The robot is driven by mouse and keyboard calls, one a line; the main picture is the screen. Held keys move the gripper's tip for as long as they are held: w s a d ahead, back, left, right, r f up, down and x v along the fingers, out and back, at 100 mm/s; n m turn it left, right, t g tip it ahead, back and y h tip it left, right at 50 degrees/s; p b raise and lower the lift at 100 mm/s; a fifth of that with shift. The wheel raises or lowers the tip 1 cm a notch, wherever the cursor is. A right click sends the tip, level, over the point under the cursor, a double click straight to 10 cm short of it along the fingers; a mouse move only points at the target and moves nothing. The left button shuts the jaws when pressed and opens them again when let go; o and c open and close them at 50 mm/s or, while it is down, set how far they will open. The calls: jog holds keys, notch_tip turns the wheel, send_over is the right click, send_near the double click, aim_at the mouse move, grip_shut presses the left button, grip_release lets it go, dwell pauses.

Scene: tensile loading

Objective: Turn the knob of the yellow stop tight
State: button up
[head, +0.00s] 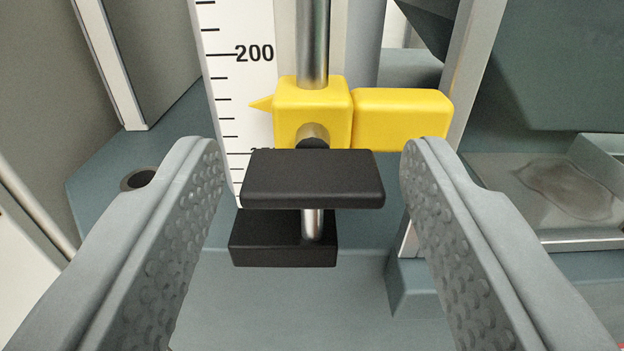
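The yellow stop (312,97) sits on a vertical steel rod (313,40) in the middle of the head view. A yellow arm (402,118) reaches right from it, and a small yellow pointer aims left at a scale. Its knob is a black bar-shaped handle (313,179), lying level in front of the stop on a short metal stem. My gripper (313,150) is open, with one finger on each side of the black knob. Gaps show between the knob's ends and both fingers. The knob hides the lower front of the stop.
A white scale (235,80) marked 200 stands behind left of the rod. A black block (283,240) holds the rod's lower end below the knob. Grey machine panels flank both sides. A stained tray (560,190) lies at the right.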

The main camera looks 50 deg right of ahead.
jog(key=c, duration=0.8)
jog(key=shift+m, duration=0.4)
jog(key=m, duration=0.3)
jog(key=shift+m, duration=0.4)
jog(key=m, duration=1.3)
jog(key=shift+m, duration=0.3)
